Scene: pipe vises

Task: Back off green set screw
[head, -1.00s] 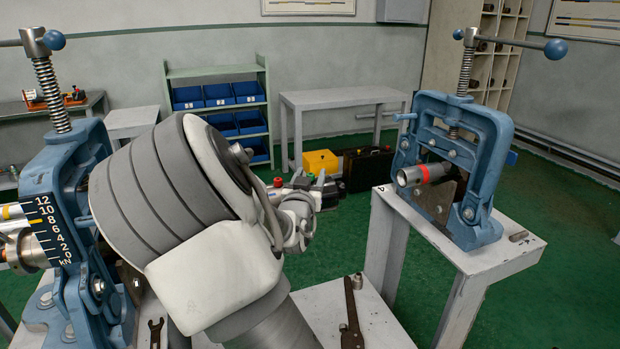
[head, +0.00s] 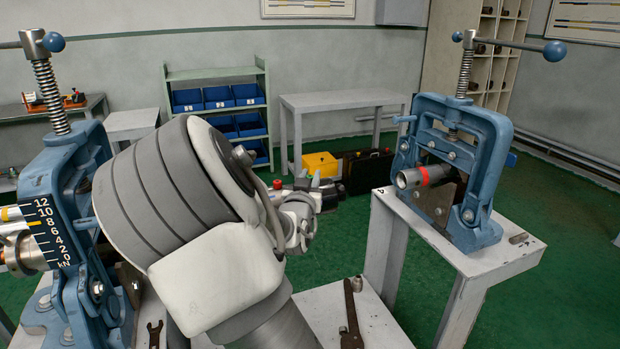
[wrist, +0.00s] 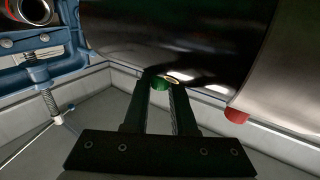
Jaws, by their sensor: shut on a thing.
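The green set screw (wrist: 160,84) shows in the wrist view at the underside of a dark, shiny cylinder (wrist: 185,40). My gripper (wrist: 162,88) is shut on the green screw, with one black finger on each side of it. The fingertips partly cover the screw, so its depth in the cylinder cannot be told. A red screw (wrist: 237,115) sticks out to the right of my gripper, apart from it.
A blue vise (head: 455,165) holding a pipe with a red band (head: 424,175) stands on the right bench. Another blue vise (head: 75,215) with a force scale (head: 46,230) stands at the left. A wrench (head: 351,310) lies on the low white bench (head: 385,325).

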